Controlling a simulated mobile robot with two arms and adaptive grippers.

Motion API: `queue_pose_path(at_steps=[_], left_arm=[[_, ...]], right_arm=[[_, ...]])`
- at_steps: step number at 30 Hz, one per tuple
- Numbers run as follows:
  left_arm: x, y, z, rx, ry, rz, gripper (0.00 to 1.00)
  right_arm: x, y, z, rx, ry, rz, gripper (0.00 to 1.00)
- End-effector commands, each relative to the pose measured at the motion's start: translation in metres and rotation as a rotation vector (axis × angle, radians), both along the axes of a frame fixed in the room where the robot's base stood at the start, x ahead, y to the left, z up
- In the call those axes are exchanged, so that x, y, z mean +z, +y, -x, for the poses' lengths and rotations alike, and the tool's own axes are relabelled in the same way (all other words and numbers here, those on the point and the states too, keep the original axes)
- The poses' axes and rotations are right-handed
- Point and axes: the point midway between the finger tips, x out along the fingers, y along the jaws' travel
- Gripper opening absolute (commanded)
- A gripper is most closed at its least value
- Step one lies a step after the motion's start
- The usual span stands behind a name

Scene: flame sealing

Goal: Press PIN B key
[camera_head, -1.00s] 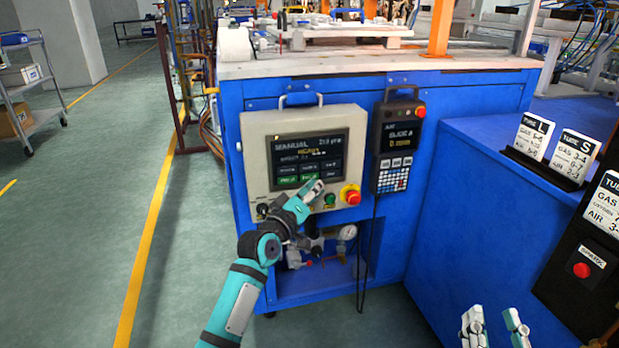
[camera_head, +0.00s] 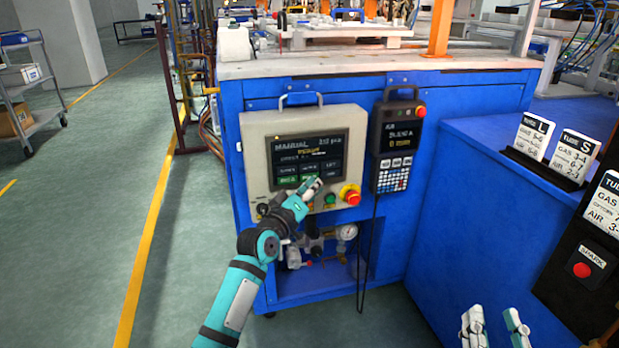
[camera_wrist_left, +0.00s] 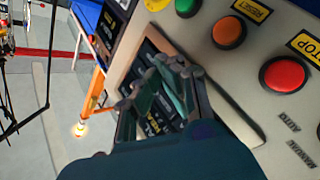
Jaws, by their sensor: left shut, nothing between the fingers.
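The touch screen (camera_head: 308,155) is lit on the beige control panel (camera_head: 258,135). Its text includes MANUAL, and two green keys, one at left (camera_head: 286,181), sit in its bottom row. The lettering on the keys is too small to read for certain. My left gripper (camera_head: 314,184) is shut and empty, its tips at the lower part of the screen, partly hiding the right green key (camera_head: 309,177). I cannot tell whether the tips touch. The left wrist view shows the fingers (camera_wrist_left: 160,78) in front of the dark screen. My right gripper (camera_head: 492,322) is open at the bottom right.
Below the screen are a green button (camera_head: 330,199) and a red emergency stop (camera_head: 350,195). A handheld pendant (camera_head: 396,143) hangs to the right of the panel. The left wrist view shows an orange button (camera_wrist_left: 228,32) and a red button (camera_wrist_left: 284,74) near the gripper.

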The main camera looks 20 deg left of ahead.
Motion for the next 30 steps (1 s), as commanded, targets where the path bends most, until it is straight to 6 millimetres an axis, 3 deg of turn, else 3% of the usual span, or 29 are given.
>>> queue_pose_path(at_steps=[30], left_arm=[[0.0005, 0.0031, -0.0055, -0.001, -0.002, 0.001, 0.0]], right_arm=[[0.006, 0.0009, 0.003, 0.004, -0.039, -0.012, 0.4]])
